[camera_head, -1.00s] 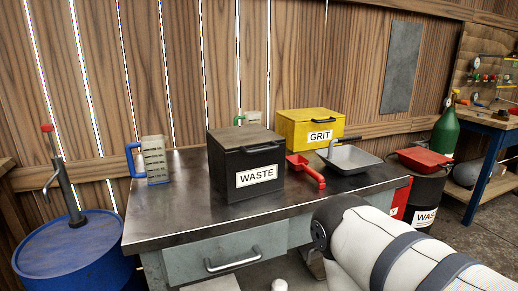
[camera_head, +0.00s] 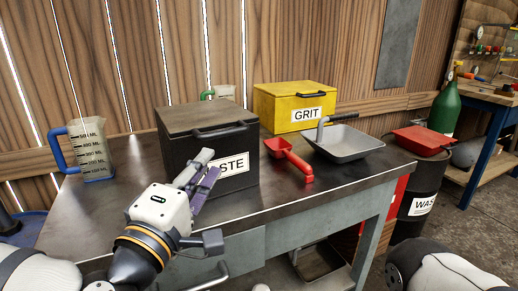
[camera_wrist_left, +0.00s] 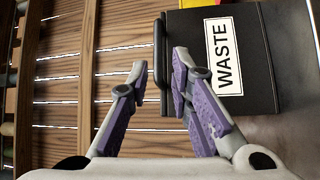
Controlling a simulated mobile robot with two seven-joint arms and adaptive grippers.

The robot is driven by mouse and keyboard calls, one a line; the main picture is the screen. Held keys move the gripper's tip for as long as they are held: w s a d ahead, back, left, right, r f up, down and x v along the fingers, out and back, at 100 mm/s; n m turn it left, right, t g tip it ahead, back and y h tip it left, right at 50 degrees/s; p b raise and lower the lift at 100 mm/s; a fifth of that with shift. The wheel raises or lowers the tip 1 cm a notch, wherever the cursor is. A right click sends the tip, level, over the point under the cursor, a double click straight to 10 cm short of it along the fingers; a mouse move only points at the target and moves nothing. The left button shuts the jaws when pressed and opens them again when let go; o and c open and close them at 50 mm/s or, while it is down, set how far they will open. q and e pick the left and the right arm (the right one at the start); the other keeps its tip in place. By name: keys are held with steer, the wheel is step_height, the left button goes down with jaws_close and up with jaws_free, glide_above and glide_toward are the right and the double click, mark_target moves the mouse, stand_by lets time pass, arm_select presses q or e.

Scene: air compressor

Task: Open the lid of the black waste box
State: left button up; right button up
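The black waste box (camera_head: 180,150) stands upright on the metal worktable, its lid (camera_head: 195,118) shut. A dark bar handle (camera_head: 220,130) runs along the lid's front edge. My left gripper (camera_head: 208,165) is in front of the box and covers part of its white WASTE label (camera_head: 235,166). In the left wrist view the gripper (camera_wrist_left: 160,68) is open and empty, its purple-padded fingers apart. The handle (camera_wrist_left: 159,40) appears between the fingertips there, with the box (camera_wrist_left: 265,65) to the right; I see no clear contact. My right gripper is out of view.
A yellow GRIT box (camera_head: 275,107), red scoop (camera_head: 290,160) and grey pan (camera_head: 347,145) stand right of the waste box. A measuring jug (camera_head: 95,150) stands left. The worktable (camera_head: 110,215) is bare between jug and box.

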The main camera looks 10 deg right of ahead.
mark_target(227, 135)
arm_select(q)
steer(key=x, duration=1.1)
steer(key=shift+w+r, duration=0.15)
jaws_close()
